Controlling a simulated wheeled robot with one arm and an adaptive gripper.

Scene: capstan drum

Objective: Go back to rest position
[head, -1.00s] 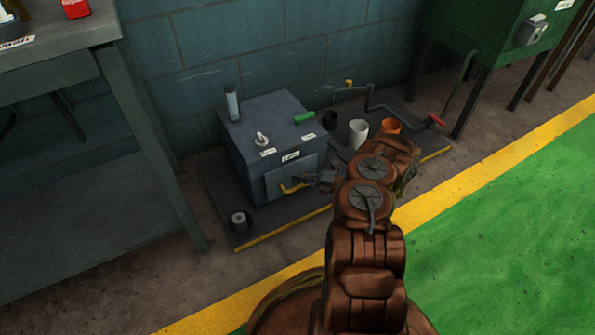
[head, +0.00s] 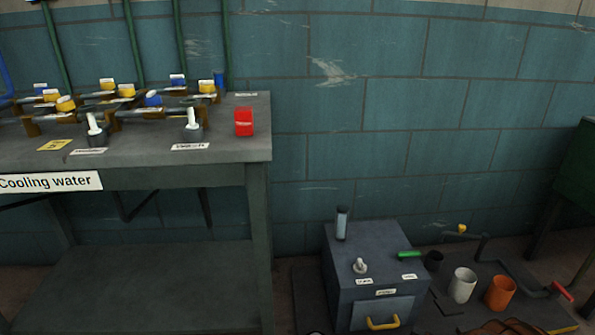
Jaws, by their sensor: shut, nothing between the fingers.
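My gripper is not in view in the head picture. Only a brown piece of my arm shows at the bottom edge, right of the grey box. The grey box (head: 375,258) stands on a dark base plate (head: 308,292) on the floor. Its front drawer or door (head: 381,313) has a yellow handle (head: 383,323) and looks shut. On its top are a clear cylinder (head: 342,224), a small white-topped switch (head: 360,266) and a green handle (head: 409,255).
A grey bench (head: 258,180) marked "Cooling water" stands at left, with pipes, valves and a red block (head: 244,121). A white cup (head: 462,285), an orange cup (head: 500,293) and a crank with a red grip (head: 562,290) are right of the box. A green cabinet (head: 578,180) is at far right.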

